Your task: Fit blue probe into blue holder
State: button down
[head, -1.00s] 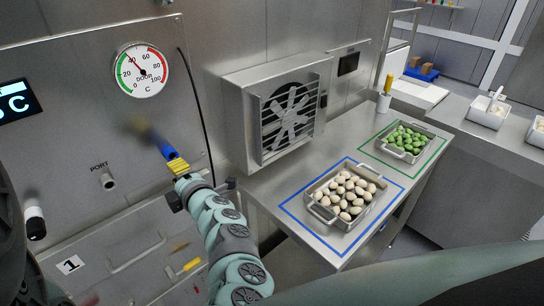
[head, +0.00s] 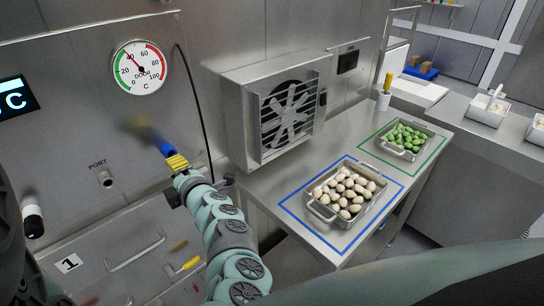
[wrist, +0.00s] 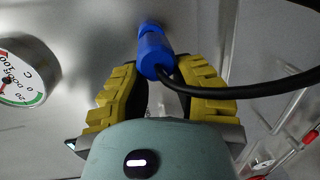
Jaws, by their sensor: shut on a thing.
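My gripper (head: 177,161) is shut on the blue probe (head: 164,147) in front of the metal wall panel. In the wrist view the probe (wrist: 154,55) sits between the yellow ribbed fingertips (wrist: 160,88), with a black cable leaving it to the right. A smaller blue part shows just beyond it against the wall. I cannot tell whether this is the blue holder, the probe's end or a reflection. In the head view a blurred dark and yellow patch lies up-left of the probe and looks like a reflection.
A round dial (head: 141,65) is on the wall above left, and a metal port (head: 106,178) is at left. A fan box (head: 231,108) stands right of my gripper. The steel counter (head: 262,187) carries a tray of pale pieces (head: 345,192) and one of green pieces (head: 405,139).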

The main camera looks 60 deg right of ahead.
jog(key=shift+b+x, duration=0.7)
jog(key=shift+x, duration=0.75)
dwell(0.9)
jog(key=shift+c, duration=2.3)
grip_release()
jog(key=shift+w+a+r, duration=0.1)
jog(key=shift+r, duration=0.1)
jog(key=f+p+v, duration=0.1)
jog(key=p+v, duration=0.1)
jog(key=v, duration=0.5)
jog(key=shift+r, duration=0.45)
jog(key=f+v, duration=0.1)
jog(key=v, duration=0.6)
jog(key=shift+s+r, duration=0.3)
jog(key=shift+r, duration=0.25)
